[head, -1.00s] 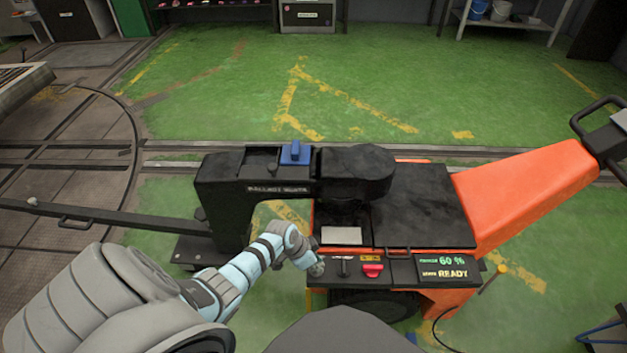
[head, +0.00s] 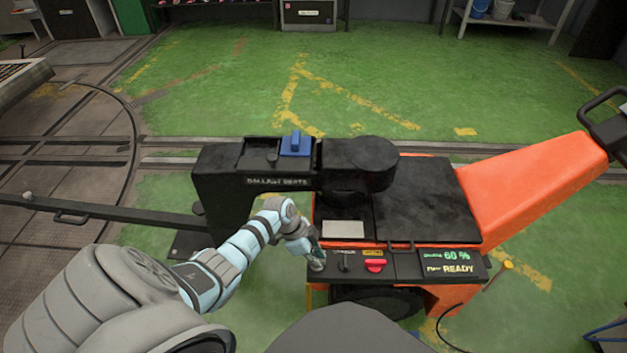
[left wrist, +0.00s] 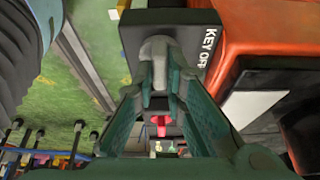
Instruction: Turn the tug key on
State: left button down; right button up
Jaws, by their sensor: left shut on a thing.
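The orange and black tug (head: 525,195) stands across the middle of the head view. Its control panel (head: 400,262) has a small black lever (head: 344,261), a red knob (head: 374,265) and a display (head: 452,262) reading 60 % and READY. My left gripper (head: 317,262) points down at the panel's left end and hides the key there. In the left wrist view my left gripper (left wrist: 160,70) is shut around the grey tug key (left wrist: 157,52), beside a label (left wrist: 205,52) reading KEY OFF. My right gripper is not in view.
A black ballast arm (head: 265,185) with a blue block (head: 296,145) rises behind my left wrist. A rail turntable (head: 70,170) lies at left. Green floor behind the tug is clear. A shelf (head: 510,20) stands at the back right.

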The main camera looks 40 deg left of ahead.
pick_arm(q)
jog(key=shift+s+f, duration=0.15)
jog(key=shift+s, duration=0.05)
jog(key=c, duration=1.6)
grip_release()
jog(key=shift+c, duration=0.2)
jog(key=shift+w, duration=0.1)
jog(key=v, duration=1.2)
jog(key=shift+w+d, duration=0.1)
jog(key=shift+d, duration=0.05)
